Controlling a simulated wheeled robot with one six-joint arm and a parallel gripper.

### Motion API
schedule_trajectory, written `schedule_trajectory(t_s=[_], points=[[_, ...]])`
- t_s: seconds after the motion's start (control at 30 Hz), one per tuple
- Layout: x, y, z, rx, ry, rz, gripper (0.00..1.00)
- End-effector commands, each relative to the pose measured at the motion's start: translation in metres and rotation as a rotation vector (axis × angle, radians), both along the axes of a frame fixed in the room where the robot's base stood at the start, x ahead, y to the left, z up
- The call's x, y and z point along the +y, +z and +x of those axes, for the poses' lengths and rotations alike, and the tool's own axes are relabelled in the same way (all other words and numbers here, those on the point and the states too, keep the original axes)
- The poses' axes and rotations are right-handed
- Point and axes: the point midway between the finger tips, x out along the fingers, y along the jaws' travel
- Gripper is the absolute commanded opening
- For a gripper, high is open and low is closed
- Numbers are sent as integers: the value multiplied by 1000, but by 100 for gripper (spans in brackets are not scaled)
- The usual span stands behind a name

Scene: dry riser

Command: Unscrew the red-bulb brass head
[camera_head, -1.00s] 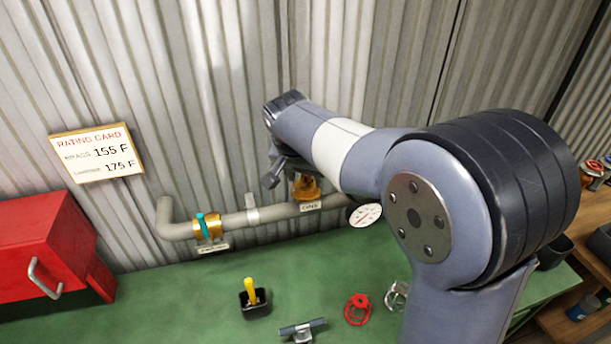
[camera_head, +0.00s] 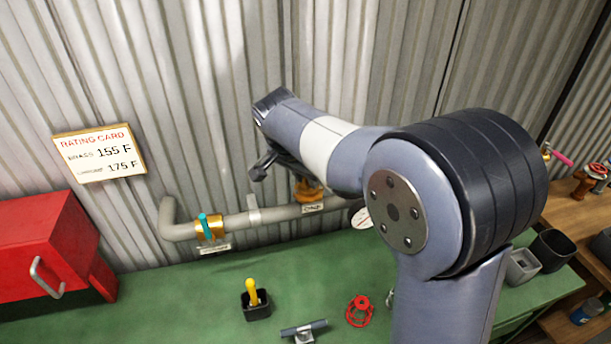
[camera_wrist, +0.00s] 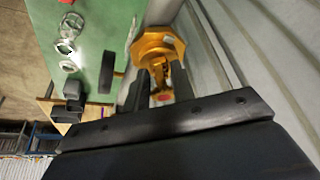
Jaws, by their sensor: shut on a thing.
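My gripper (camera_wrist: 160,92) is shut on the brass head (camera_wrist: 163,97), with a small red spot showing between the fingers in the wrist view. Just beyond the fingertips is a larger brass fitting (camera_wrist: 155,46); I cannot tell whether the head is still joined to it. In the head view the brass fitting (camera_head: 308,190) stands on a grey pipe (camera_head: 281,213) above a small tag. My gripper (camera_head: 264,166) is left of and above it there, with its fingertips and the head mostly hidden by my arm.
On the green bench (camera_head: 185,300) are a black cup (camera_head: 257,308) with a yellow-handled tool and a red ring-shaped part (camera_head: 359,311). A red box (camera_head: 45,245) stands left, dark bins (camera_head: 553,250) right. Corrugated wall lies close behind.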

Motion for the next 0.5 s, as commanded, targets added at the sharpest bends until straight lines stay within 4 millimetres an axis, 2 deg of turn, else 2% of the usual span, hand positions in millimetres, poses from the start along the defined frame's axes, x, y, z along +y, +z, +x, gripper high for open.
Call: schedule_trajectory(t_s=[0.2, 0.37, 0.5], points=[[0, 0, 0, 0, 0, 0, 0], [-1, 0, 0, 0, 27, 2, 0], [-2, 0, -1, -1, 150, 2, 0]])
